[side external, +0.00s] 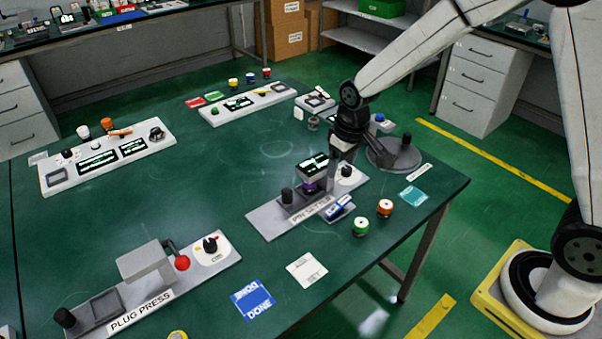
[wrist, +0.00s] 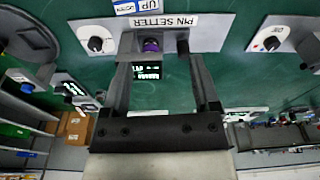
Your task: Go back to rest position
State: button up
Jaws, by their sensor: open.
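My gripper (side external: 336,172) is low over the pin setter station (side external: 268,222) near the table's right side. In the wrist view my gripper (wrist: 160,62) is open, with its two fingers apart. The pin setter's head with a lit dark display (side external: 312,166) is close to the fingers, and the display (wrist: 148,72) shows between them in the wrist view. A purple part (side external: 310,187) sits under the head. It also shows in the wrist view (wrist: 151,45). I cannot tell whether a finger touches the station.
A blue-and-white tag (side external: 340,208) lies by the pin setter. Green (side external: 361,226) and orange (side external: 385,208) cylinders stand at its right. The plug press (side external: 215,245) is front left. The table's middle left is clear.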

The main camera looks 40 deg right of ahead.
jog(key=s+d+r+m+t, duration=0.1)
jog(key=s+d, duration=0.1)
jog(key=s, duration=1.2)
jog(key=shift+s+d, duration=0.15)
jog(key=shift+s, duration=0.1)
